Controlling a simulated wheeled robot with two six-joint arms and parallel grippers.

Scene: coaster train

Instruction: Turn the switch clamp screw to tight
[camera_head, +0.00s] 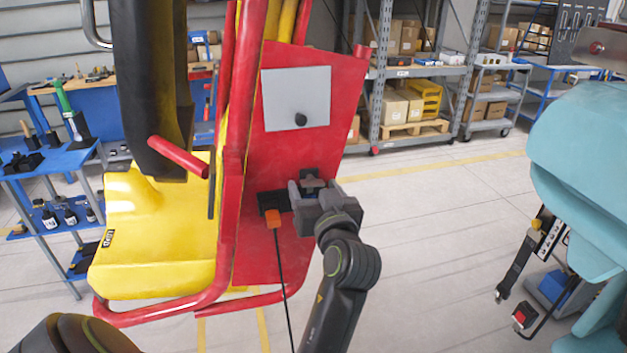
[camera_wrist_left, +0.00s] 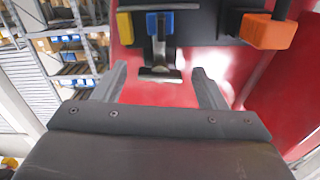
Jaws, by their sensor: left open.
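The switch clamp screw seems to be the grey metal T-shaped handle (camera_wrist_left: 160,73) below a dark strip with blue and yellow parts in the left wrist view. In the head view a small dark fitting (camera_head: 312,180) shows there on the red panel (camera_head: 280,150), partly hidden by the gripper. My left gripper (camera_head: 308,191) is open in front of it. In the wrist view its two fingers (camera_wrist_left: 160,87) stand left and right of the handle, apart from it. Any tightness mark is not readable. My right gripper is not in view.
An orange plug (camera_head: 273,217) with a black cable sits close beside the gripper, and also shows in the wrist view (camera_wrist_left: 268,32). A grey plate (camera_head: 283,92) with a black knob is above. A yellow seat (camera_head: 160,240) is left, a teal body (camera_head: 590,150) right. Floor between is clear.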

